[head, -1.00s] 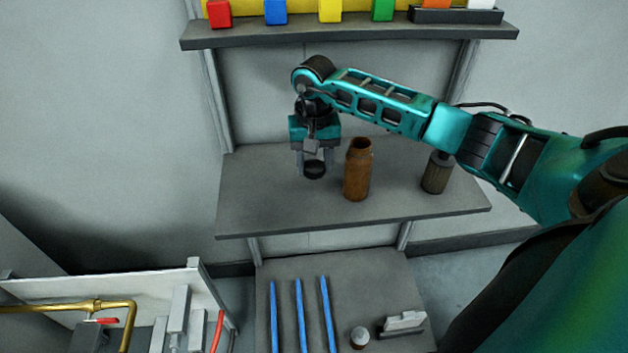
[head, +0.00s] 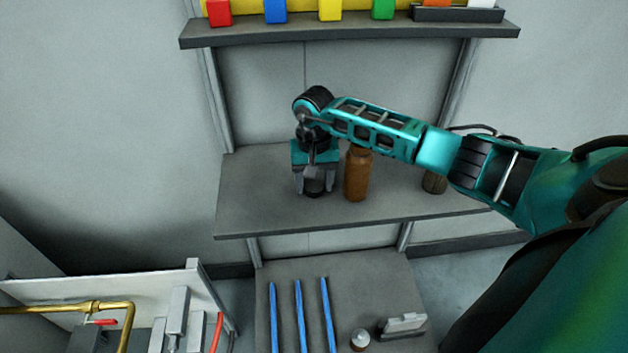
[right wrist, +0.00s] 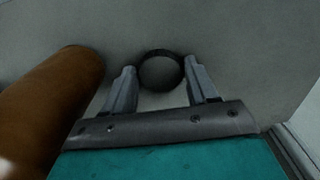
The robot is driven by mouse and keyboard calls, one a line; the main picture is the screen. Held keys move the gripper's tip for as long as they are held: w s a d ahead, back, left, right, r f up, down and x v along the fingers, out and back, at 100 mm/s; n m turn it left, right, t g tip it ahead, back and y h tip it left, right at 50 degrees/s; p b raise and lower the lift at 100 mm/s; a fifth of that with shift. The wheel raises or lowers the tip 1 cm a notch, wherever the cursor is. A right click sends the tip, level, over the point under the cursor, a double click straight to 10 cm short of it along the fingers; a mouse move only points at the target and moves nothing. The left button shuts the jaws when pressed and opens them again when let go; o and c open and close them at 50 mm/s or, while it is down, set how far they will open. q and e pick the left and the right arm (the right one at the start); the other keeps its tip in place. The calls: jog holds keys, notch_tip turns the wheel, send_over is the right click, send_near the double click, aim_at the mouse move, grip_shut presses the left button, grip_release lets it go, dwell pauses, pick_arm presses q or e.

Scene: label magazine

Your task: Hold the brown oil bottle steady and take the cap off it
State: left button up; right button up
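The brown oil bottle (head: 357,176) stands upright on the middle shelf, just right of my right gripper. My right arm crosses in front of its mouth. It also shows at the left of the right wrist view (right wrist: 45,105). My right gripper (head: 315,190) points down and is shut on the black cap (head: 314,188), which is apart from the bottle. In the right wrist view the round cap (right wrist: 161,70) sits between the two fingertips. The cap is low at the shelf; I cannot tell whether it touches. My left gripper is not in view.
The middle shelf (head: 260,205) has free room left of the gripper. A dark ribbed cylinder (head: 434,182) stands on its right, partly behind my arm. Coloured blocks line the upper shelf (head: 300,36). The lower surface (head: 375,275) carries blue rods (head: 299,315) and small items.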

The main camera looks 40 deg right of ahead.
jog(key=shift+o, duration=1.4)
jog(key=shift+r, duration=0.1)
